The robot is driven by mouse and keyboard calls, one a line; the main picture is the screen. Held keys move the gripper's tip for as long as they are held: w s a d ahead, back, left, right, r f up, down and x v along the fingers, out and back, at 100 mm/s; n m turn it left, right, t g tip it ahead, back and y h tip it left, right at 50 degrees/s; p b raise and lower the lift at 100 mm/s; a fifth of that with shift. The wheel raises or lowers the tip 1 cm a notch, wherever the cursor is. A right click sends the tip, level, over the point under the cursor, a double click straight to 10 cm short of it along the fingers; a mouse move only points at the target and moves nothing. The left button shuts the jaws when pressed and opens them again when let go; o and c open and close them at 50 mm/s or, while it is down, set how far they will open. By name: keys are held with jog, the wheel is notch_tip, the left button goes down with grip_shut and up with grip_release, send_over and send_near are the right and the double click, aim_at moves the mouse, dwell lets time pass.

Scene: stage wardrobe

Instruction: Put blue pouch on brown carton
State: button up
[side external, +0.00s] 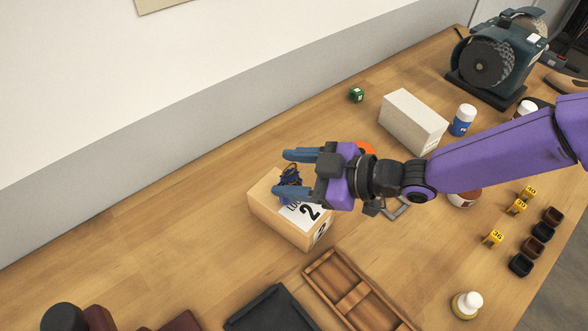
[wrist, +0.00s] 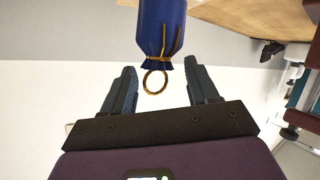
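The brown carton (side external: 270,205) stands on the wooden table, with a white label marked 2. The blue pouch (side external: 291,177) shows over the carton's top, between and just below my gripper's fingers; it looks set on the carton, though the fingers partly hide the contact. My gripper (side external: 282,172) is over the carton with its fingers spread. In the wrist view the pouch (wrist: 160,25) has a gold cord and a gold ring. The ring hangs in the gap between the open fingers (wrist: 160,70), with clear space on both sides.
A white box (side external: 413,120), a blue-and-white bottle (side external: 463,120) and a grinder (side external: 500,62) stand at the back right. A wooden tray (side external: 335,290) and a dark tray (side external: 270,312) lie in front of the carton. The table left of the carton is clear.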

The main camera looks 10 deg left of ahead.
jog(key=shift+r, duration=0.15)
jog(key=v, duration=1.2)
jog(key=shift+d, duration=0.1)
jog(key=s+d+m+h, duration=0.35)
jog(key=d+h, duration=0.35)
jog(key=d, duration=1.2)
jog(key=s+d+m+g+h, duration=0.1)
jog(key=s+d+h, duration=0.1)
jog(key=s+d, duration=0.5)
jog(key=s+d+r+m+g+h, duration=0.1)
jog(key=s+d, duration=0.6)
jog(key=d, duration=0.8)
jog(key=g+h, duration=0.1)
jog(key=h, duration=0.1)
jog(key=shift+d+g+h, duration=0.3)
jog(key=shift+d, duration=0.1)
